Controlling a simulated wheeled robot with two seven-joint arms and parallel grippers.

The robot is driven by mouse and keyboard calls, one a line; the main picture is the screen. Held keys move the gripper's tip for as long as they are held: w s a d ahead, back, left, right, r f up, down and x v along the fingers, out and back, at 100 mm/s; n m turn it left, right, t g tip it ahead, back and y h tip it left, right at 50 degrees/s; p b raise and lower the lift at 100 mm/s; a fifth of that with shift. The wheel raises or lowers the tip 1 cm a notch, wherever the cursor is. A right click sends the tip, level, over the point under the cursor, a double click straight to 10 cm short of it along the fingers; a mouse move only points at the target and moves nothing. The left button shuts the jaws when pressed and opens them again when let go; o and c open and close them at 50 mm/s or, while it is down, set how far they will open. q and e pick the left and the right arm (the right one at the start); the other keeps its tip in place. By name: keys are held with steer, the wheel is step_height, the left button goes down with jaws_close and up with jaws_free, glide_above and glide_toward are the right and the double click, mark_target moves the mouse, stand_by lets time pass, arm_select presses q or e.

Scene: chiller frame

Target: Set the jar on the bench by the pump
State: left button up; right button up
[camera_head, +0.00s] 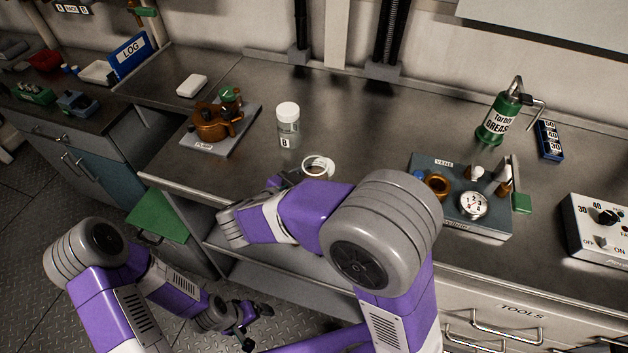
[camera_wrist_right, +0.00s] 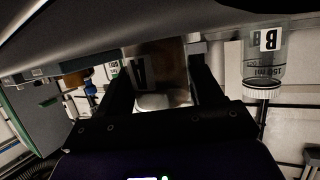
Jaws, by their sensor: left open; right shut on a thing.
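The held jar (camera_wrist_right: 158,70) shows between the fingers of my right gripper (camera_wrist_right: 160,88), with a dark letter label and a pale lid, in the inverted right wrist view. In the head view my right gripper (camera_head: 288,181) is at the bench's front, partly behind my arm. I cannot tell whether the jar touches the bench (camera_head: 370,125). The pump (camera_head: 210,124), copper with a green knob, sits on a grey plate at the left. My left gripper (camera_head: 256,325) is open and empty, low before the bench.
A clear jar labelled B (camera_head: 287,127) with a white lid stands upright right of the pump; it also shows in the right wrist view (camera_wrist_right: 265,65). A valve unit (camera_head: 440,215) and green grease can (camera_head: 499,120) are further right.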

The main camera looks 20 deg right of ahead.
steer(key=shift+f, duration=0.1)
steer(key=o, duration=1.3)
steer(key=shift+a+r, duration=0.15)
steer(key=shift+r, duration=0.1)
steer(key=p+v, duration=0.4)
steer(key=v, duration=0.7)
steer(key=shift+s+a+p, duration=0.2)
steer(key=shift+s+p, duration=0.1)
steer(key=shift+s, duration=0.05)
